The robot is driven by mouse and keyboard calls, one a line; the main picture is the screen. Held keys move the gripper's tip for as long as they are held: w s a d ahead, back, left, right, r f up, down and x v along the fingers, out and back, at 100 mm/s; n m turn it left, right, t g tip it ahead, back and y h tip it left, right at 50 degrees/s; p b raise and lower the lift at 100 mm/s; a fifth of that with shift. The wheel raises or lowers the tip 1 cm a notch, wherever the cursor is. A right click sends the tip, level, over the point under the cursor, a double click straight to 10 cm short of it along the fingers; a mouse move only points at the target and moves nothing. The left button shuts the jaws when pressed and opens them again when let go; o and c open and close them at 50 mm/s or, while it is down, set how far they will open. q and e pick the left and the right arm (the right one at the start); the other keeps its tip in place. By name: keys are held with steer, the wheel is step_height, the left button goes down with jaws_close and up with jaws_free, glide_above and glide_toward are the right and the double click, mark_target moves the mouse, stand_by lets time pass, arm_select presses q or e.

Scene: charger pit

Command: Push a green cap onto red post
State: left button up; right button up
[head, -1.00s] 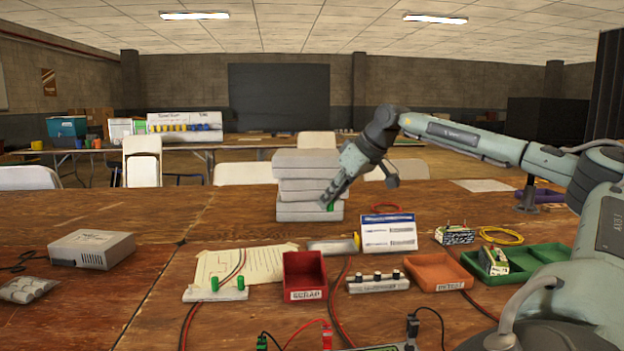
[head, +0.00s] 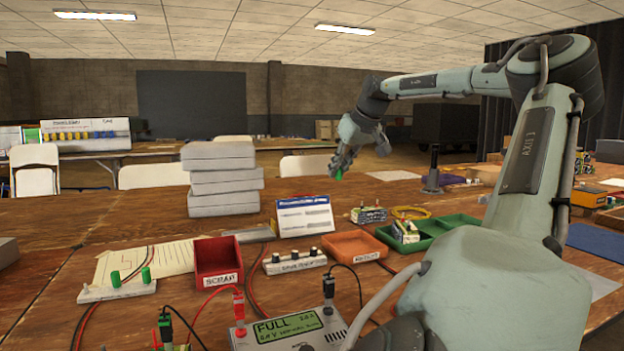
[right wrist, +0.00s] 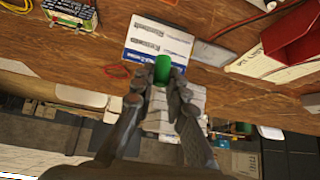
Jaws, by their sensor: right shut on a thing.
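My right gripper (head: 340,168) is raised above the table behind the blue-and-white card holder, shut on a small green cap (head: 338,175). In the right wrist view the green cap (right wrist: 164,70) sits between the two fingertips (right wrist: 163,78). A charger (head: 290,332) with a green screen reading FULL stands at the front edge of the view. A red post-like part (head: 239,306) with a red lead is at its left, a black one (head: 329,288) at its right. The cap is far from them. Two green pegs (head: 147,275) stand on a white strip (head: 110,291). My left gripper is out of view.
Grey boxes (head: 222,178) are stacked behind. Loose leads cross the front.

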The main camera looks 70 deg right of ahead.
steer(key=s+d+m+g+h+p, duration=0.2)
steer(key=s+d+m+g+p, duration=0.3)
steer(key=s+d, duration=1.05)
steer(key=shift+m+t, duration=0.6)
steer(key=shift+t, duration=0.2)
steer(key=f+b, duration=0.1)
steer(key=b, duration=0.1)
steer(key=f+b, duration=0.4)
steer(key=shift+s+f+b, duration=0.25)
steer(key=shift+s+b, duration=0.05)
steer(key=shift+b, duration=0.05)
steer(key=shift+f, duration=0.25)
steer(key=shift+f+b, duration=2.25)
steer(key=shift+f, duration=0.05)
steer(key=shift+f+b, duration=0.9)
steer(key=shift+f, duration=0.25)
steer(key=shift+f, duration=0.2)
